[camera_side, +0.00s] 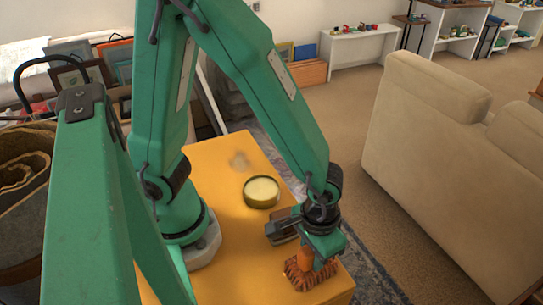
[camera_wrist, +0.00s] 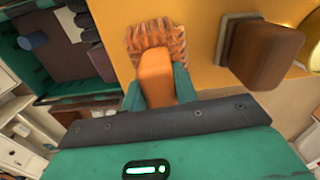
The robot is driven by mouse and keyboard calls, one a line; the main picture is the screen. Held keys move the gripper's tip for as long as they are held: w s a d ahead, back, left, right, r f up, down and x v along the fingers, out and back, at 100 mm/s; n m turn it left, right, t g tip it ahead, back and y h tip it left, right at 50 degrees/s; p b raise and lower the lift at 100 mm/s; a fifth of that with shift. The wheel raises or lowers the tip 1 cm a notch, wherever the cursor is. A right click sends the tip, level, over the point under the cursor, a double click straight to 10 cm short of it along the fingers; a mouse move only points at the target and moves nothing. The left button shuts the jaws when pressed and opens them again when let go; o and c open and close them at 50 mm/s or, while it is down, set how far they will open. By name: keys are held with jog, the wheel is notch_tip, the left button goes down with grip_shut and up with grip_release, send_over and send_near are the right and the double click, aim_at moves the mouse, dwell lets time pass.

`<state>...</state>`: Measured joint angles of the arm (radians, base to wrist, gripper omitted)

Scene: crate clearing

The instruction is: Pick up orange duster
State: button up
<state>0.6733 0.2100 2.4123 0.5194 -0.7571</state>
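The orange duster (camera_side: 297,275) has a smooth orange handle and a brown-orange bristly head. It stands near the front right edge of the yellow table top. In the wrist view the duster (camera_wrist: 155,40) is straight ahead, its handle toward me. My gripper (camera_side: 318,250) is low at the duster, with its green fingers on either side of the handle. In the wrist view my gripper (camera_wrist: 160,93) is partly hidden by its own body and the handle. Whether the fingers press on the handle cannot be made out.
A brown block on a grey base (camera_side: 282,228) stands close beside my gripper; it also shows in the wrist view (camera_wrist: 264,55). A round tin with a pale top (camera_side: 261,191) is farther back. The yellow table top (camera_side: 225,265) is bare left of the duster.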

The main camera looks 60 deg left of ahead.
jog(key=shift+r, duration=0.1)
jog(key=shift+c, duration=0.4)
jog(key=shift+r, duration=1.9)
jog(key=s+d+r, duration=0.4)
jog(key=s+r, duration=0.3)
jog(key=s, duration=0.4)
jog(key=o, duration=0.5)
jog(key=shift+w, duration=0.15)
grip_shut()
